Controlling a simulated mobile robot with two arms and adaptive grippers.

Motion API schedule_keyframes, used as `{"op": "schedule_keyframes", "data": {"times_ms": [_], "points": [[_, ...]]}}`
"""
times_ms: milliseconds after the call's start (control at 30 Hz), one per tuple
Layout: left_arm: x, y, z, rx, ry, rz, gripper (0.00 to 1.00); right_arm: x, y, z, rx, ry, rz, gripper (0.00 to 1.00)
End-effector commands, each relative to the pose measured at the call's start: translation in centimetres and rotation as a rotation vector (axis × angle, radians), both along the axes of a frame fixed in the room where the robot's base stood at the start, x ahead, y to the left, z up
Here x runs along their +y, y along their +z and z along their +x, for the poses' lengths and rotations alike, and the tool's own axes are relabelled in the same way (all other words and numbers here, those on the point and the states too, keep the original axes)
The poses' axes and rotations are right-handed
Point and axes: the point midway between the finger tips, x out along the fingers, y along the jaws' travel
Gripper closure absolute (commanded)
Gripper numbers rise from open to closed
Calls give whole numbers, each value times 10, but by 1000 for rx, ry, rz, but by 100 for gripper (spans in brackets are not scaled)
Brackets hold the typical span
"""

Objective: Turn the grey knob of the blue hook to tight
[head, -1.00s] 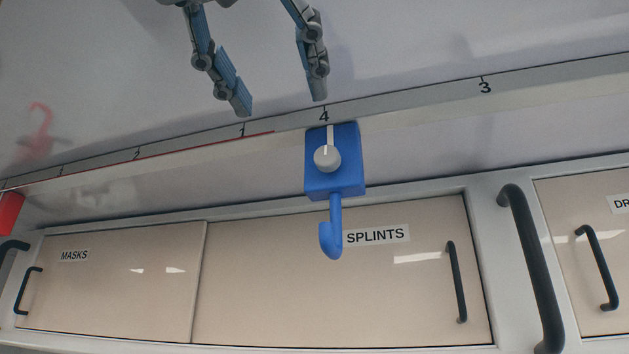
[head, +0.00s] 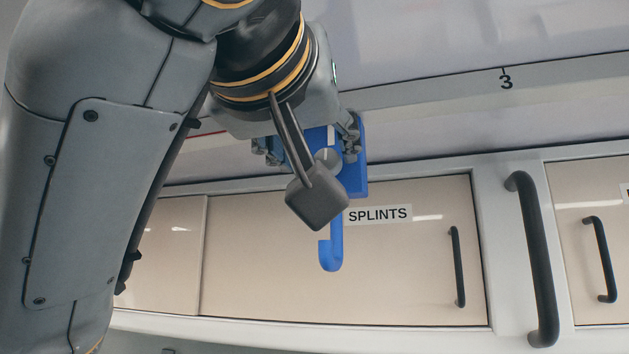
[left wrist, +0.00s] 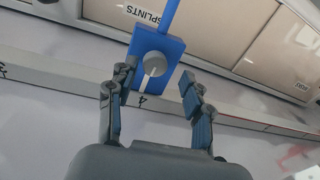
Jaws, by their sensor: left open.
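The blue hook (head: 332,255) hangs from the rail, its block partly hidden behind my left arm and wrist in the head view. Its grey round knob (head: 328,158) shows in part there. In the left wrist view the blue block (left wrist: 169,47) and the knob (left wrist: 157,64) show clearly. The knob's white pointer lines up with a white strip on the block, near the rail's 4 mark. My left gripper (left wrist: 152,93) is open, with its two fingers apart at either side of the block's near end. The knob appears ahead of the fingertips, not gripped. My right gripper is not in view.
The grey rail (head: 430,92) runs along the wall above cabinets. Below it are a SPLINTS cabinet door (head: 400,270), its dark handle (head: 458,267) and a large dark grab handle (head: 533,260) at the right. The wall above the rail at right is clear.

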Motion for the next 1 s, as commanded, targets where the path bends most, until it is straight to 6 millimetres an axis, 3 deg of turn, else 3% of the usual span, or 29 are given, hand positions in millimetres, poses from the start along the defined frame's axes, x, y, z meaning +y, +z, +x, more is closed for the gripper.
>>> {"op": "schedule_keyframes", "data": {"times_ms": [367, 633, 1000], "points": [[-2, -1, 7, 0, 0, 0, 50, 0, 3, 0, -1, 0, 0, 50], [-2, -1, 8, 1, 0, -1, 100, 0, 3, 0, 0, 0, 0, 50], [-1, -2, 8, -12, 1, 39, 100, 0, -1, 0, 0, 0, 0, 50]]}}
